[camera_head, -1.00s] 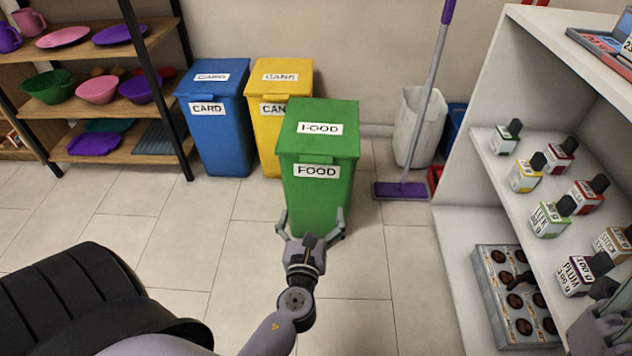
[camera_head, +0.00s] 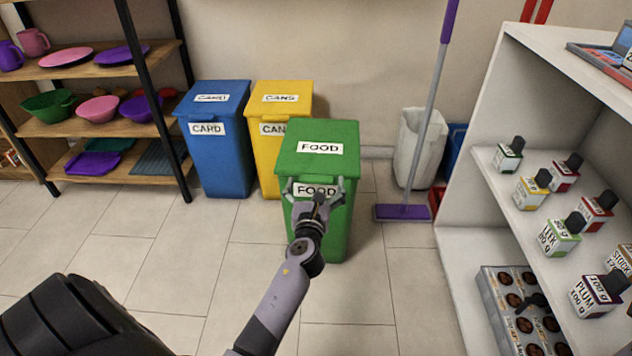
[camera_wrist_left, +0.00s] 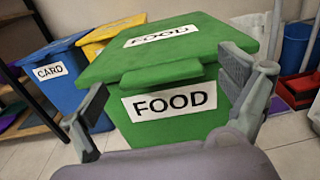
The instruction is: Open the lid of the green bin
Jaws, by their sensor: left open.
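The green bin (camera_head: 325,232) labelled FOOD stands on the tiled floor in the middle of the head view. Its lid (camera_head: 318,165) is shut and carries a second FOOD label. My left gripper (camera_head: 315,186) is open in front of the bin's upper front, below the lid's front edge, and partly covers the front label. In the left wrist view the open fingers (camera_wrist_left: 165,88) spread to either side of the bin front. The lid's front lip (camera_wrist_left: 162,74) shows between them, and I see no grip on it. My right gripper is not clearly in view.
A blue CARD bin (camera_head: 218,160) and a yellow CANS bin (camera_head: 268,180) stand behind to the left. A purple mop (camera_head: 402,212) and a white bin (camera_head: 405,165) are behind to the right. Floor at front left is clear.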

